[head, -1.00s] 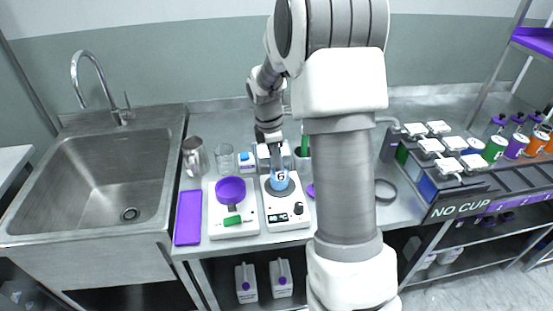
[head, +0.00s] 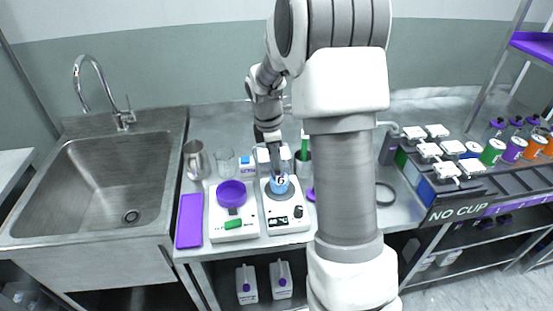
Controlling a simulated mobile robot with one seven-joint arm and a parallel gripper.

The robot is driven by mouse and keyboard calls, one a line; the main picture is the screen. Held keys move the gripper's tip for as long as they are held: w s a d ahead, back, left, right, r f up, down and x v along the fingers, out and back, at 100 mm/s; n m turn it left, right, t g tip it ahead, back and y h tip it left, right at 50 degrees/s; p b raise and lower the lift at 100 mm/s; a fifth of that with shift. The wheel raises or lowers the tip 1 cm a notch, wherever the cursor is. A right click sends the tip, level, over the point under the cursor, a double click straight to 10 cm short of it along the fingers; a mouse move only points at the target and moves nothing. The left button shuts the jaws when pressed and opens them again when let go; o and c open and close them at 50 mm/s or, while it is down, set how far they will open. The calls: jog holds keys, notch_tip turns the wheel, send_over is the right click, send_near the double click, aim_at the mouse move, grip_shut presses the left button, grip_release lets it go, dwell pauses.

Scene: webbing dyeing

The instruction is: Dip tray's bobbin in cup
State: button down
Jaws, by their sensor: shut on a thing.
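My gripper (head: 278,178) points down at the blue cup (head: 281,186), which stands on the white device with a dark round plate and a black knob (head: 287,213). The fingers are shut and reach the cup's mouth. The bobbin between them is too small and too hidden to make out, and I cannot tell how deep it sits in the cup. The flat purple tray (head: 189,222) lies at the left of the bench, beside the sink, with nothing visible on it.
A white scale (head: 232,227) with a purple bowl (head: 231,193) stands left of the device. A metal pitcher (head: 196,160) and a clear glass (head: 226,162) are behind. A green-marked container (head: 303,160) stands close behind right. The sink (head: 95,185) is at far left.

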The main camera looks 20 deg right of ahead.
jog(key=shift+s+a+r+p, duration=0.1)
jog(key=shift+a+r+p, duration=0.1)
jog(key=shift+r+p, duration=0.9)
jog(key=shift+w+a+r+p, duration=0.15)
jog(key=shift+r+p, duration=0.55)
jog(key=shift+r, duration=0.65)
jog(key=shift+s+a+r+p, duration=0.2)
jog(key=shift+r+p, duration=0.7)
jog(key=shift+r, duration=0.35)
notch_tip(320, 180, up, 4)
jog(key=p, duration=0.3)
jog(key=shift+f, duration=0.1)
